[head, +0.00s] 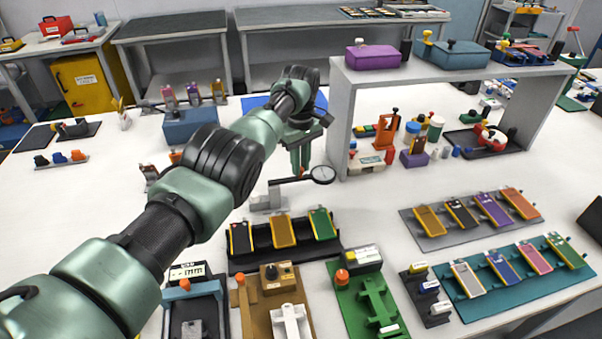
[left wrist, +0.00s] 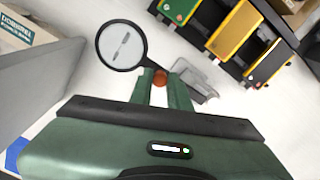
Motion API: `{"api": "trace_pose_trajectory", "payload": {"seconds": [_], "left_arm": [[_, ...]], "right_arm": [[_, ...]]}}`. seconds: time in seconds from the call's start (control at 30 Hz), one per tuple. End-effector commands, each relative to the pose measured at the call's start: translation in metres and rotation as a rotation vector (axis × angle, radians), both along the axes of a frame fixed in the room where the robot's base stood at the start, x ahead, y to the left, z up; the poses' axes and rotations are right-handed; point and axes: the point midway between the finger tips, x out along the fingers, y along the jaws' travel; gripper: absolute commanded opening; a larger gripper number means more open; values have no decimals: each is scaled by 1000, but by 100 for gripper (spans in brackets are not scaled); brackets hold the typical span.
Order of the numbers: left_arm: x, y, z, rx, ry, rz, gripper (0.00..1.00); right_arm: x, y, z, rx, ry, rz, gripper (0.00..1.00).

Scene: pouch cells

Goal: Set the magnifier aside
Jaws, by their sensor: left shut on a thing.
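The magnifier has a round lens in a dark rim (head: 322,174) on a dark arm, with a light grey base (head: 265,201) to its left in the head view. In the left wrist view the lens (left wrist: 121,46) lies beyond my fingers, up and to the left, and the grey base (left wrist: 192,84) is to the right. My left gripper (head: 301,171) is shut on the magnifier; in the wrist view its green fingers (left wrist: 164,84) close around a red-orange knob by the lens arm. I cannot tell whether the base touches the table. My right gripper is not in view.
A black tray (head: 285,262) with three pouch cells stands just in front. A grey shelf (head: 342,125) rises close to the right, with bottles and tools beneath. A blue mat (head: 257,102) lies behind my gripper. White table is clear between the shelf and the cell trays.

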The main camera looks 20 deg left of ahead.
Motion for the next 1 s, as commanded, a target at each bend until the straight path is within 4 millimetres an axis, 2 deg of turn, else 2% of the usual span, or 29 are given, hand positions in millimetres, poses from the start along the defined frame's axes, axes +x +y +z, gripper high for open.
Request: {"api": "trace_pose_trajectory", "payload": {"seconds": [0.13, 0.57, 0.6, 0.63, 0.67, 1.0], "left_arm": [[1, 1, -1, 1, -2, 18, 0], [2, 2, 2, 1, -4, 23, 0], [2, 2, 2, 1, -4, 23, 29], [2, 2, 2, 1, -4, 23, 37], [2, 2, 2, 1, -4, 23, 40], [2, 1, 4, 0, -2, 21, 40]], "right_arm": [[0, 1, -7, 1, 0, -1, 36], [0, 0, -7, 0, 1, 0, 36], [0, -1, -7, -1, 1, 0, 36], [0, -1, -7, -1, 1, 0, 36], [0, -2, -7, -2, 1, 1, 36], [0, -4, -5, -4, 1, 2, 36]]}}
